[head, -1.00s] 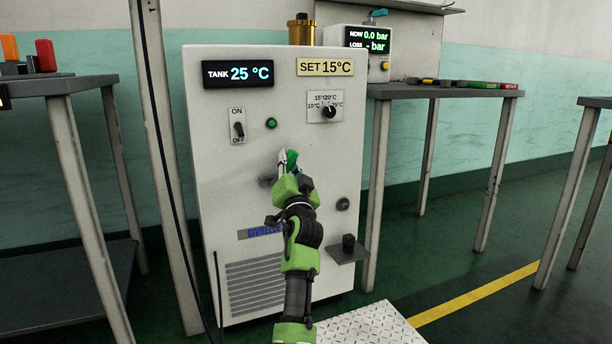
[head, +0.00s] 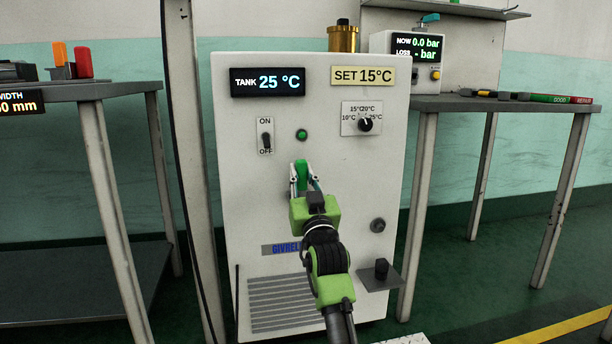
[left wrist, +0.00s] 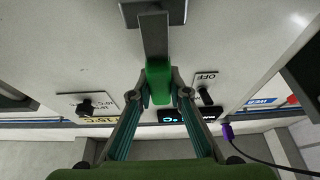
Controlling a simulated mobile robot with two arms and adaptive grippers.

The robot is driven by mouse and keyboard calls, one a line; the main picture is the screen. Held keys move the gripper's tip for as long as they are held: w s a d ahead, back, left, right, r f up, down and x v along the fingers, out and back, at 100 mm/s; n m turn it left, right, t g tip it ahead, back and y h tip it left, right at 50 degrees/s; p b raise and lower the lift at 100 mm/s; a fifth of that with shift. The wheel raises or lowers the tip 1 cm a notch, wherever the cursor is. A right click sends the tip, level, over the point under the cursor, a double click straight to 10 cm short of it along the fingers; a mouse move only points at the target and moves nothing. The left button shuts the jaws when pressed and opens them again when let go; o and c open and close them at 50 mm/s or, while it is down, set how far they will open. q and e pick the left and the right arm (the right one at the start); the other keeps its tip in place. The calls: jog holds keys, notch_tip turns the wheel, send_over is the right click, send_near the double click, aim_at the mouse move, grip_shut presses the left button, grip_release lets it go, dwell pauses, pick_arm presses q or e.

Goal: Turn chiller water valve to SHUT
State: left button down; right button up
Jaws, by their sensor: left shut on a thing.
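The chiller (head: 240,200) is a white cabinet that fills the middle of the head view. Its water valve has a green-gripped lever (head: 301,174) on the front, below the green lamp. My left gripper (head: 304,182) is shut on the lever, with one finger on each side. In the left wrist view, the lever's green end (left wrist: 158,82) lies between the fingertips (left wrist: 159,88), and its grey stem runs up to a grey mount (left wrist: 135,15). The valve body is mostly hidden behind the gripper in the head view. I see no SHUT mark. My right gripper is out of view.
The ON/OFF switch (head: 265,140) and temperature dial (head: 365,124) sit above the lever. A round knob (head: 378,225) and a small side shelf (head: 383,279) are at lower right. Tables stand left (head: 110,89) and right (head: 460,104). A post (head: 186,170) rises left of the cabinet.

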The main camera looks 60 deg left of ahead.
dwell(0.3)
pick_arm(q)
jog(key=c, duration=1.9)
grip_release()
jog(key=shift+s+a, duration=0.1)
notch_tip(320, 180, up, 10)
